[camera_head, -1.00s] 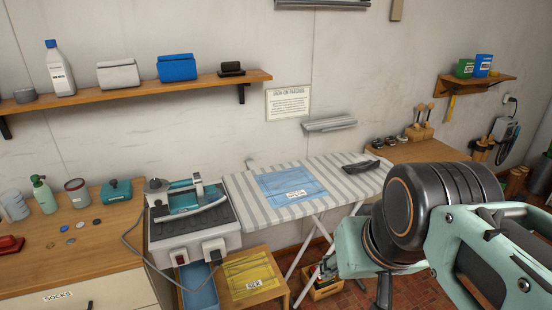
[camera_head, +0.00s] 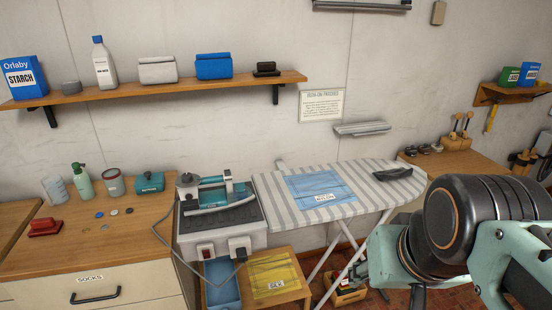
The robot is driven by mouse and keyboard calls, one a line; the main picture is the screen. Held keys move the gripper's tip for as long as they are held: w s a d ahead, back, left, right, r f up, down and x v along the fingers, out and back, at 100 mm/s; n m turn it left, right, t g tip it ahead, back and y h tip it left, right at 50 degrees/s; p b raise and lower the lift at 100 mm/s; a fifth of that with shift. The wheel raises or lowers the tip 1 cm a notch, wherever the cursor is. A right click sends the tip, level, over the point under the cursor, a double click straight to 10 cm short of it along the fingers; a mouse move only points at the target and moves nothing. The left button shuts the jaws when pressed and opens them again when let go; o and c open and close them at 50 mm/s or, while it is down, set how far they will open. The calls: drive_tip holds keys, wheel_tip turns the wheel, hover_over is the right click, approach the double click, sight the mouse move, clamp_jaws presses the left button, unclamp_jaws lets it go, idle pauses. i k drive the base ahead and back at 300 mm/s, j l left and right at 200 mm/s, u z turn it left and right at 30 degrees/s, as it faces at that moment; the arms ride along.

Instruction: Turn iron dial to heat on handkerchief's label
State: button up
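The iron (camera_head: 222,197) is teal and grey. It rests on a grey station (camera_head: 208,241) with a red switch and a cord; I cannot make out the dial's setting. A blue handkerchief (camera_head: 320,187) lies flat on the striped ironing board (camera_head: 274,199). Its white label (camera_head: 324,197) shows small print that looks like a fabric name, too small to read surely. A yellow cloth (camera_head: 272,274) with a label reading SILK lies on a low wooden stand below. My arm shows at the right, but my gripper's fingers are out of view.
A wooden counter (camera_head: 130,236) at left holds bottles, a jar, a teal box, a red brush (camera_head: 45,227) and several buttons. A dark object (camera_head: 393,174) lies on the board's right end. A shelf (camera_head: 180,86) runs above. A notice (camera_head: 322,104) hangs on the wall.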

sight(187, 178)
drive_tip(key=i+j+u, duration=0.35)
drive_tip(key=i+j, duration=0.25)
drive_tip(key=i, duration=0.15)
